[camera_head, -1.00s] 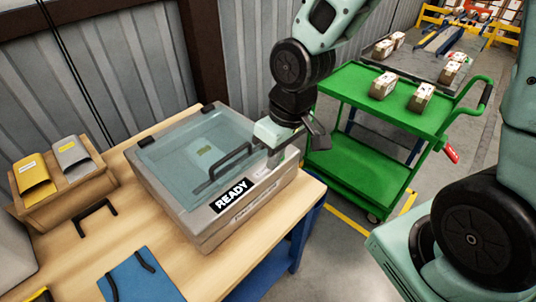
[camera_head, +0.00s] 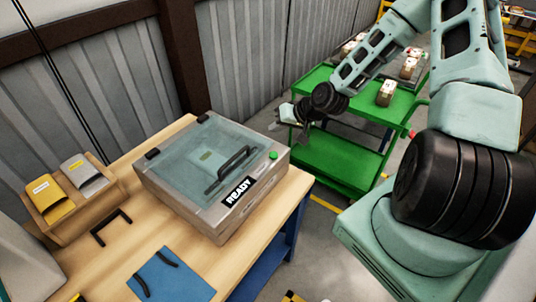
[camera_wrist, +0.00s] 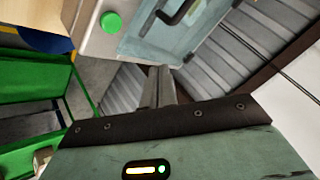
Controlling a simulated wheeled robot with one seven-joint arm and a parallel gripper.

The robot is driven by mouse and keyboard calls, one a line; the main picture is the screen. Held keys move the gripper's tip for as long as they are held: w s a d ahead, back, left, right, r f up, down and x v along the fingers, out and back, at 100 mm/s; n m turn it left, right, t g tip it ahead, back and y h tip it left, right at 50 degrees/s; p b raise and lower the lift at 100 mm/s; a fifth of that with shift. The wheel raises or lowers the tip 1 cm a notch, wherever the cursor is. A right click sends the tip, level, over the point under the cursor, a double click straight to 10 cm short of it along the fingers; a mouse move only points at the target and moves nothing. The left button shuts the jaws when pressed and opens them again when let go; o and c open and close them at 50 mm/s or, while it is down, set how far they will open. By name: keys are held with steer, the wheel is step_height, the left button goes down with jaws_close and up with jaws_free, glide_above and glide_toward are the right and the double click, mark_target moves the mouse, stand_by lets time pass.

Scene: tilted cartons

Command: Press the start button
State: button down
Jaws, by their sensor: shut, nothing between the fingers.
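The start button is a round green button (camera_head: 273,155) on the right front corner of a grey box (camera_head: 222,214) with a clear lid and a READY label. It also shows at the top of the wrist view (camera_wrist: 111,22). The lid (camera_head: 200,160) is down and has a dark handle (camera_head: 232,168). My gripper (camera_head: 274,126) is shut and empty. It is beyond the box's back right side, apart from the button. In the wrist view the closed fingers (camera_wrist: 158,72) point towards the box's side.
The box stands on a wooden table (camera_head: 100,268) with a blue mat (camera_head: 178,280) and a wooden holder (camera_head: 75,225) of yellow and grey pouches. A green cart (camera_head: 335,160) with small cartons stands right of the table, below my arm. A corrugated wall rises behind.

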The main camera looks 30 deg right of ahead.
mark_target(277, 155)
steer(key=shift+d, duration=0.1)
stand_by(0.3)
step_height(277, 155, down, 9)
steer(key=b, duration=0.7)
stand_by(1.9)
steer(key=shift+f+b, duration=0.3)
steer(key=shift+f, duration=0.05)
steer(key=shift+f, duration=0.4)
stand_by(0.6)
steer(key=shift+r, duration=0.1)
steer(key=shift+r+p, duration=0.45)
steer(key=shift+r, duration=0.3)
steer(key=shift+r+p, duration=1.95)
steer(key=shift+r, duration=0.55)
